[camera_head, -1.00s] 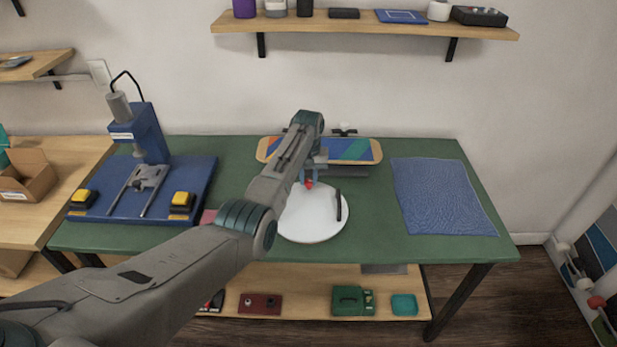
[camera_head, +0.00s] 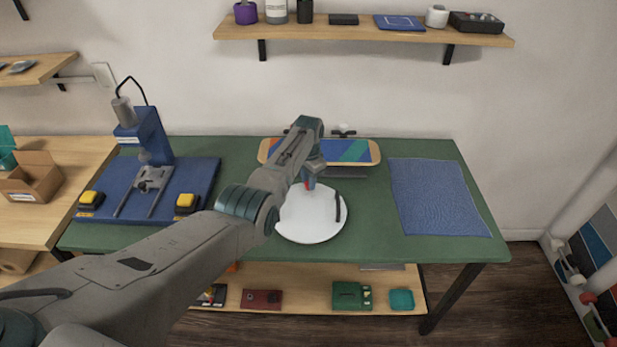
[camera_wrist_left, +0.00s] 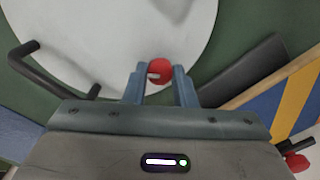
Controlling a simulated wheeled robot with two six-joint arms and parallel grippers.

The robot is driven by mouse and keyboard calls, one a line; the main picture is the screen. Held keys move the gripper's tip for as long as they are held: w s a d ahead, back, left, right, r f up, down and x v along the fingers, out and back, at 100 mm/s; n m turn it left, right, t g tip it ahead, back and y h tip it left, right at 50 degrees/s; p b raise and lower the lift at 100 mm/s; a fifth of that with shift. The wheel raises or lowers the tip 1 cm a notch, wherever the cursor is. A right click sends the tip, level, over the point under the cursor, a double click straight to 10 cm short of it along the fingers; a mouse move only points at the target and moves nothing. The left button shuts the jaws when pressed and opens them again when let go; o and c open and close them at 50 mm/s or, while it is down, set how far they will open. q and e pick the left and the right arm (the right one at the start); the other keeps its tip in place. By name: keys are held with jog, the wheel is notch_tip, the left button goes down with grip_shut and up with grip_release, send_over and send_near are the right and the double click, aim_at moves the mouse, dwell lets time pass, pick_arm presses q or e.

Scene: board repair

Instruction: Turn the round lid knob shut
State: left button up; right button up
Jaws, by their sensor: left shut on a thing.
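The round white lid (camera_head: 315,224) lies on the green table, with a dark bar handle (camera_head: 338,207) on its right side. A small round red knob (camera_wrist_left: 160,70) shows between my left gripper's fingers in the left wrist view. My left gripper (camera_head: 308,185) is over the upper left part of the lid in the head view. In the left wrist view its two blue fingers (camera_wrist_left: 159,82) stand on both sides of the red knob and are shut on it. The lid also shows in the left wrist view (camera_wrist_left: 110,35). My right gripper is not in view.
A skateboard deck (camera_head: 355,151) lies behind the lid at the table's back. A blue press (camera_head: 145,135) with yellow buttons stands at the left. A blue mat (camera_head: 438,197) covers the right. Green table surface (camera_head: 400,248) is clear in front.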

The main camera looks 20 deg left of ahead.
pick_arm(q)
jog(key=m+p, duration=0.1)
jog(key=m, duration=0.4)
jog(key=shift+r, duration=0.1)
jog(key=shift+m, duration=1.3)
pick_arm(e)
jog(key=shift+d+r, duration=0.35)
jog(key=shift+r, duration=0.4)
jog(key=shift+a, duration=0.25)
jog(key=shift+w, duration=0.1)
pick_arm(q)
jog(key=o, duration=1)
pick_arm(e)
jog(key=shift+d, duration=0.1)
pick_arm(q)
jog(key=shift+r, duration=0.5)
notch_tip(320, 180, up, 10)
jog(key=shift+f, duration=0.15)
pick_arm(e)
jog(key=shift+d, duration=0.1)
